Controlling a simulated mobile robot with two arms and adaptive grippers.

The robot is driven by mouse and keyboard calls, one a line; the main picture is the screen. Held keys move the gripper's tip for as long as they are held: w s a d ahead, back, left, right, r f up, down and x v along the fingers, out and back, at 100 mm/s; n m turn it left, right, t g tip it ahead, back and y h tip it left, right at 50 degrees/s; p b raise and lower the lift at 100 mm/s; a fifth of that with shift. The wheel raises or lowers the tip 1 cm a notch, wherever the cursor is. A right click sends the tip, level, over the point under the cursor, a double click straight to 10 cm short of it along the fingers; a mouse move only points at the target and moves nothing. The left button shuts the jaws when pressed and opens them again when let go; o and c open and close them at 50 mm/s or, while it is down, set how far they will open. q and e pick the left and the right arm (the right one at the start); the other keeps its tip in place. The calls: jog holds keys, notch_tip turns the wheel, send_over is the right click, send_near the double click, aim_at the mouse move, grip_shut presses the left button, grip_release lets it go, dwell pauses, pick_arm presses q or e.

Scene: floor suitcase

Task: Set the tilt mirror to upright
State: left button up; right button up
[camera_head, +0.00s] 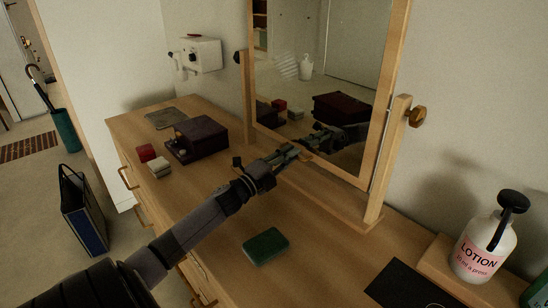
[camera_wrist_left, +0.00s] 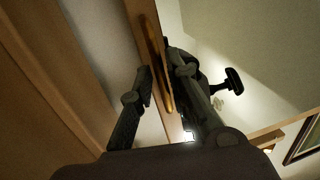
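The tilt mirror (camera_head: 379,140) has a pale wooden frame and stands on the dresser between two posts. A brass-coloured knob (camera_head: 416,116) is on its right post (camera_head: 384,165). The mirror's frame is not in line with that post, so it looks tilted; its exact angle is unclear. My left gripper (camera_head: 300,150) is at the mirror's lower edge. In the left wrist view, the fingers of my left gripper (camera_wrist_left: 157,80) are on either side of a wooden edge (camera_wrist_left: 151,35); I cannot tell whether they press on it. My right gripper is not in view.
On the dresser (camera_head: 210,195) are a dark box (camera_head: 197,139), small red and white blocks (camera_head: 147,153), a green block (camera_head: 265,246) and a black mat (camera_head: 400,286). A lotion bottle (camera_head: 483,250) stands at the right. A bag (camera_head: 83,212) stands on the floor.

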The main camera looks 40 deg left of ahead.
pick_arm(q)
jog(key=v, duration=1.1)
dwell(0.3)
